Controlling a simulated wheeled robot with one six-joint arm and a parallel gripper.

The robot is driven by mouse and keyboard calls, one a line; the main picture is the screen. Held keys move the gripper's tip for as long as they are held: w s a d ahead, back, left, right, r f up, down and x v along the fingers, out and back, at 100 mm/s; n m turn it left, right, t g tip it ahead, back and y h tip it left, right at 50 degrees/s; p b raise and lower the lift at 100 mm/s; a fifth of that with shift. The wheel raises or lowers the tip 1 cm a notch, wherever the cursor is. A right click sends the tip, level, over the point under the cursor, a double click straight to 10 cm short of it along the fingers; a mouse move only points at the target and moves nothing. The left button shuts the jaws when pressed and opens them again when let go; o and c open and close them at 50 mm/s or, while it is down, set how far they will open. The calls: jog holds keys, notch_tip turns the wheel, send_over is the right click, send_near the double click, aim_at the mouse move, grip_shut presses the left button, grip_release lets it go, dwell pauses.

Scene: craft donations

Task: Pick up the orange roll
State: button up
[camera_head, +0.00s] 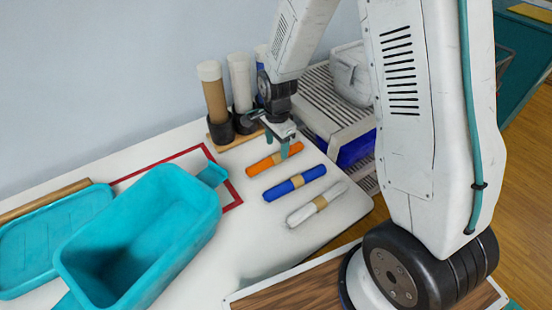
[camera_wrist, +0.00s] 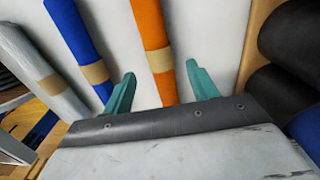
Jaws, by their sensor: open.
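The orange roll (camera_head: 261,164) with a tan band lies on the white table, behind the blue roll (camera_head: 290,184) and the white roll (camera_head: 301,213). My gripper (camera_head: 284,150) is above the orange roll, near its right end. In the wrist view the orange roll (camera_wrist: 148,22) runs between the two teal fingers of my gripper (camera_wrist: 160,88), with a gap on each side. The fingers are open and hold nothing. The blue roll (camera_wrist: 68,28) is just left of the left finger. I cannot tell the exact height of the fingertips over the table.
A wooden stand (camera_head: 235,141) with upright tubes in black cups is close behind the orange roll. A teal bin (camera_head: 190,235) stands to the left, beside a red outline (camera_head: 236,190) on the table. A striped grey box (camera_head: 322,110) is at the right.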

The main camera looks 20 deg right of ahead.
aim_at(276, 155)
notch_tip(276, 155, down, 5)
jog(key=shift+a+r, duration=0.1)
jog(key=shift+a, duration=0.05)
jog(key=c, duration=1.1)
jog(key=shift+o, duration=0.2)
jog(key=shift+r, duration=0.1)
